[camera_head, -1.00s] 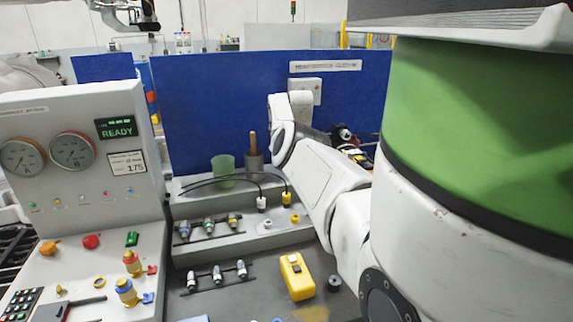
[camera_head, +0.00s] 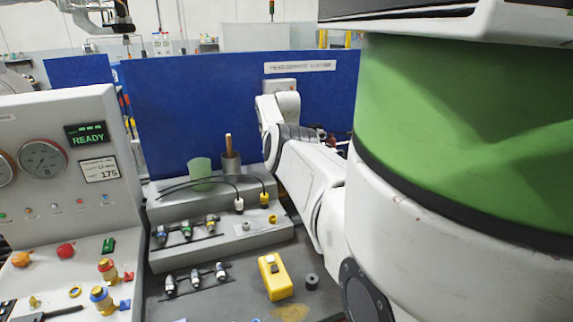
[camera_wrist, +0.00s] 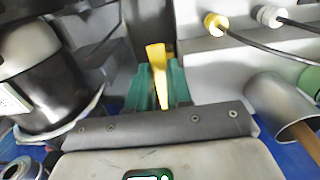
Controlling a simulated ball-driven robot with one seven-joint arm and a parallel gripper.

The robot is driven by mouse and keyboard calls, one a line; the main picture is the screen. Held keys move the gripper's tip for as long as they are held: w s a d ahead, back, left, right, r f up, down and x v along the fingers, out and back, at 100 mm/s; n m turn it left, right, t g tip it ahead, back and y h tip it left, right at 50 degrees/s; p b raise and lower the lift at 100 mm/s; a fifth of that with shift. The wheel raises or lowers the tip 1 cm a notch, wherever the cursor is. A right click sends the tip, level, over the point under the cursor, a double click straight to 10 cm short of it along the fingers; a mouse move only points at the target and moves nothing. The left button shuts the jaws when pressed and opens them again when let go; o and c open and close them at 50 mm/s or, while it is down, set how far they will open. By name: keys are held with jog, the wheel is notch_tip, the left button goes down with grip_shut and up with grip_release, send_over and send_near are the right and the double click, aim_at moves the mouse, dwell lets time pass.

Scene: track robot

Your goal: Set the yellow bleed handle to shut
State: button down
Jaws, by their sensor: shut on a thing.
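The yellow bleed handle (camera_wrist: 157,62) shows in the wrist view as a narrow yellow bar. It runs almost up and down the picture, leaning slightly. My gripper (camera_wrist: 158,88) has green fingers, one on each side of the bar, and is shut on it. The handle's pivot and the valve behind it are not clear. In the head view my arm and the green-banded body part cover the handle and the fingers, so its angle to the pipe cannot be told.
A grey stepped bench holds yellow (camera_head: 264,200) and white (camera_head: 239,204) cable plugs, a green cup (camera_head: 200,172) and a grey holder (camera_head: 231,164). A yellow meter (camera_head: 275,277) lies in front. The gauge console (camera_head: 62,130) stands left, a blue panel (camera_head: 200,105) behind. A dark cylinder (camera_wrist: 45,85) is close left of my fingers.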

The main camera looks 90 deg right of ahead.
jog(key=shift+r, duration=0.1)
dwell(0.3)
jog(key=c, duration=1)
grip_release()
notch_tip(320, 180, up, 11)
jog(key=shift+f+b, duration=0.15)
jog(key=shift+b, duration=0.7)
